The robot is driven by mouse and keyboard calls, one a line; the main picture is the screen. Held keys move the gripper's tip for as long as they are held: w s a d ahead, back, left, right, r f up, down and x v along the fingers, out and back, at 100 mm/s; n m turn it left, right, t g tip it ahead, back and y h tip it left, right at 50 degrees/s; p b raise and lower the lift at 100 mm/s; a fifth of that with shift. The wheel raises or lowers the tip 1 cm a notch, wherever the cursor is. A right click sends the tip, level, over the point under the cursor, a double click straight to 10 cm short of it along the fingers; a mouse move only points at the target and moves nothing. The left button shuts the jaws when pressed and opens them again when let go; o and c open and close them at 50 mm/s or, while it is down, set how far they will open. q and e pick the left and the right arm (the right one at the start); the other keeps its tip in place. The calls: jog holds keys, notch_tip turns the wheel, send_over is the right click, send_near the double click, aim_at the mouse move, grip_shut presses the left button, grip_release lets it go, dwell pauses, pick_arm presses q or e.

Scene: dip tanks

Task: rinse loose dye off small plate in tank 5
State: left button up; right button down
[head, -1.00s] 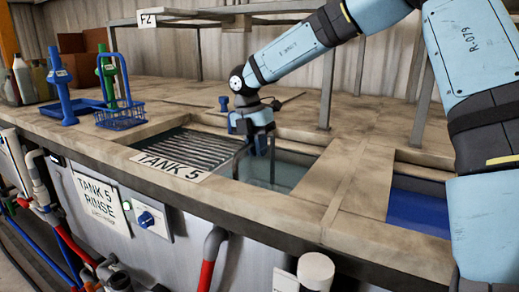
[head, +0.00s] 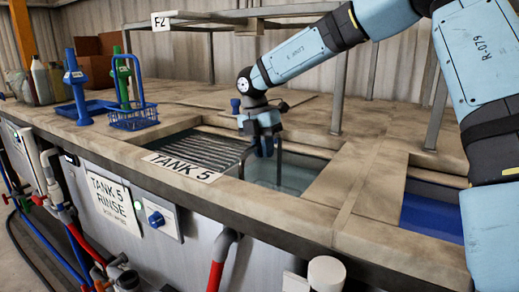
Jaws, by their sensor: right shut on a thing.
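Tank 5 (head: 312,187) is the open tank in the middle of the bench, with clear pale water and a slatted grating (head: 205,150) over its left part. A "TANK 5" label (head: 182,167) lies on its front edge. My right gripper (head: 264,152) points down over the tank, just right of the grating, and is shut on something. A thin dark frame (head: 280,170) runs down from beside the gripper towards the water. I cannot tell how it joins the gripper. I cannot make out the small plate. My left gripper is out of view.
A blue basket (head: 133,118) and blue and green handled tools (head: 76,85) stand at the left. A tank of dark blue liquid (head: 432,215) lies to the right. Upright metal posts (head: 338,90) rise behind tank 5. A blue knob (head: 156,218) is on the front panel.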

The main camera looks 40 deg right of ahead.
dwell(0.4)
jog(key=shift+w, duration=0.1)
notch_tip(320, 180, up, 2)
jog(key=shift+w+r+p, duration=0.1)
jog(key=shift+r+p, duration=0.15)
jog(key=shift+p, duration=0.55)
pick_arm(q)
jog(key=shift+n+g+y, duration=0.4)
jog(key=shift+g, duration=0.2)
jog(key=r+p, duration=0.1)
jog(key=p, duration=0.3)
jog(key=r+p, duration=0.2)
jog(key=p, duration=0.1)
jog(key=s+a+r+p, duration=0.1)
jog(key=p, duration=0.3)
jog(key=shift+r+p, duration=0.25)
jog(key=shift+p, duration=0.05)
pick_arm(e)
notch_tip(320, 180, up, 20)
jog(key=shift+f, duration=0.2)
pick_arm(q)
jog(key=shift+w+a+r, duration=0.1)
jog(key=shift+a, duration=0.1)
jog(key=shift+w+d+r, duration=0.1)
pick_arm(e)
jog(key=shift+d, duration=0.1)
